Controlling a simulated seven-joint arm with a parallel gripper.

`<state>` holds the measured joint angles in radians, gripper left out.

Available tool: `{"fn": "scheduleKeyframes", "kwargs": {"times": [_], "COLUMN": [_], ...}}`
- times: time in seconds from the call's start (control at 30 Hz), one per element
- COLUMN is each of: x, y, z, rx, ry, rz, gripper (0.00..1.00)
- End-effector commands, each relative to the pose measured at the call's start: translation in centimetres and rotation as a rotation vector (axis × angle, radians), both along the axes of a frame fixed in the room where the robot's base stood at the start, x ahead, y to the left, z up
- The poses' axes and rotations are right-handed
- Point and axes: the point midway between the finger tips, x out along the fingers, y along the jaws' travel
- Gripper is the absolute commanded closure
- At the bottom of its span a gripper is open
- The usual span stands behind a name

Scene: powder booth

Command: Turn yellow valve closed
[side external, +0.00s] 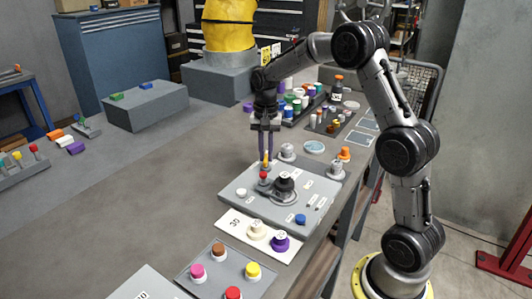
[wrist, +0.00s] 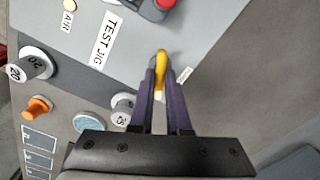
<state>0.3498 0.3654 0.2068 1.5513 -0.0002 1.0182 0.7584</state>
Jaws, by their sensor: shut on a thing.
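The yellow valve (side external: 266,160) stands on the grey test-jig panel (side external: 237,186), near its far edge. In the wrist view the valve handle (wrist: 162,66) is a narrow yellow lever standing out between my fingers. My gripper (side external: 266,154) reaches down from above with its purple fingers (wrist: 161,78) shut on the yellow handle. The fingers hide part of the handle and most of its base. I cannot tell how far the valve is turned.
A red knob (side external: 263,176) is close beside the valve, with a black round part (side external: 284,184) next to it. Labelled weights (wrist: 30,66) and an orange-topped piece (wrist: 39,107) stand beyond the panel. The grey bench left of the panel is clear.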

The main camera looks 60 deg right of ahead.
Motion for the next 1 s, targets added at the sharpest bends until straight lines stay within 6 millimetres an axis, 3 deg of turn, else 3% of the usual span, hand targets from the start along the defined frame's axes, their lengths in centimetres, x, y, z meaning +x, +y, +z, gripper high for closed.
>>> {"fn": "scheduleKeyframes", "kwargs": {"times": [1.0], "x": [0.01], "y": [0.0], "z": [0.14], "rx": [0.0], "ry": [-0.001], "rz": [0.924], "gripper": [1.0]}}
